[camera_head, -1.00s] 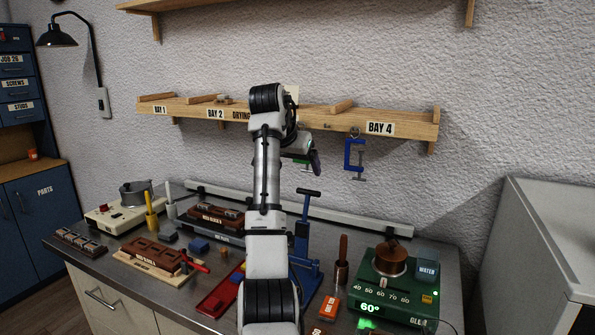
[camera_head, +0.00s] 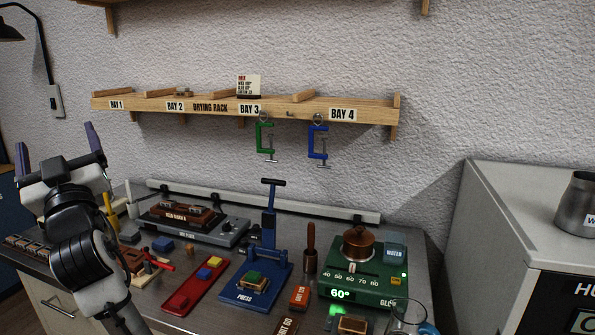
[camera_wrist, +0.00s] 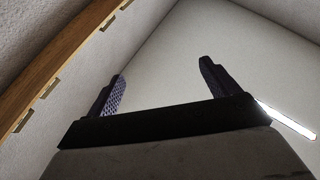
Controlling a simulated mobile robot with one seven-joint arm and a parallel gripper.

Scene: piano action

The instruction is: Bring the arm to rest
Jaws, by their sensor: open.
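My gripper (camera_head: 58,148) is raised at the left of the head view, fingers pointing up, in front of the wall and above the left end of the bench. Its two dark purple fingers stand wide apart with nothing between them. In the wrist view my gripper (camera_wrist: 162,88) is also open and empty, with the bare ceiling behind it. My arm is folded upward at the lower left and hides part of the bench.
A wooden drying rack (camera_head: 215,107) on the wall carries a green clamp (camera_head: 264,140) and a blue clamp (camera_head: 318,145). The bench holds a blue press (camera_head: 256,290), a red tray (camera_head: 187,297) and a green glue heater (camera_head: 362,285). A white cabinet (camera_head: 520,200) stands at right.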

